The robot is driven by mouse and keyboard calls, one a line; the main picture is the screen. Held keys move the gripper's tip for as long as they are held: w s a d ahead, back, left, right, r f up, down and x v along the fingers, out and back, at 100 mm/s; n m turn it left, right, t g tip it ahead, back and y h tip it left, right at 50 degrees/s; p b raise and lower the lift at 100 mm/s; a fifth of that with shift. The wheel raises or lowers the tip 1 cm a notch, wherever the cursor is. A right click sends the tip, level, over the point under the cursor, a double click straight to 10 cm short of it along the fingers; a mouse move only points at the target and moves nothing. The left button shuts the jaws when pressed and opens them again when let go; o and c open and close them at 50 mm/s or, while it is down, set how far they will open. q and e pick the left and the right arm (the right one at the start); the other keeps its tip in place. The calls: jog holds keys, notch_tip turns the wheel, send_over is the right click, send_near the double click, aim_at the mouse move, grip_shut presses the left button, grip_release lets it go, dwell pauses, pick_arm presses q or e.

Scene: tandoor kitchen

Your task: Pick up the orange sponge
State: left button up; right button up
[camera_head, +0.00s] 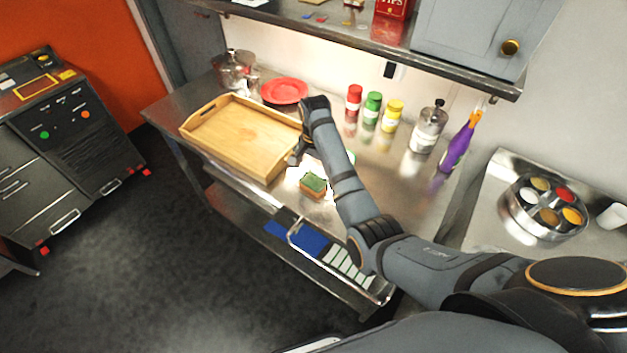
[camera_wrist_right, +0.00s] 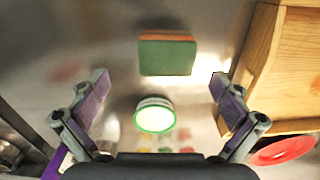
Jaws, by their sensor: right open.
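The orange sponge (camera_head: 312,187) has a green top and lies on the steel counter near its front edge, to the right of the wooden tray. In the right wrist view the sponge (camera_wrist_right: 167,56) shows its green face with an orange strip along its far side, beyond the fingertips. My right gripper (camera_head: 298,158) is above the counter beside the tray, close to the sponge but apart from it. In the right wrist view its fingers (camera_wrist_right: 160,90) are spread wide with nothing held between them. My left gripper is not in the head view.
A white round container with a green rim (camera_wrist_right: 154,115) stands near the sponge. The wooden tray (camera_head: 198,137) is to the left, with a red plate (camera_head: 285,91) behind it. Red, green and yellow bottles (camera_head: 372,108) stand at the back. A shelf (camera_head: 400,58) overhangs the counter.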

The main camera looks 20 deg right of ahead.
aim_at(313, 181)
jog(key=shift+w+d+f, duration=0.1)
jog(key=shift+w+f, duration=0.1)
jog(key=shift+f, duration=0.25)
jog(key=shift+w+d+f, duration=0.1)
jog(key=shift+w+f, duration=0.05)
jog(key=shift+f, duration=0.3)
jog(key=shift+w+a+f+p, duration=0.1)
jog(key=shift+w+f+p, duration=0.2)
jog(key=shift+f, duration=0.35)
jog(key=shift+w+f+p, duration=0.1)
jog(key=shift+f+p, duration=0.3)
jog(key=shift+f, duration=0.2)
notch_tip(313, 181, down, 3)
jog(key=shift+s+r, duration=0.1)
jog(key=shift+r, duration=0.05)
jog(key=c, duration=0.7)
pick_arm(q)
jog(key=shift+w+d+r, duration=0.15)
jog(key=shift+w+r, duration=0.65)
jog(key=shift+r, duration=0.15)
pick_arm(e)
jog(key=shift+o, duration=0.2)
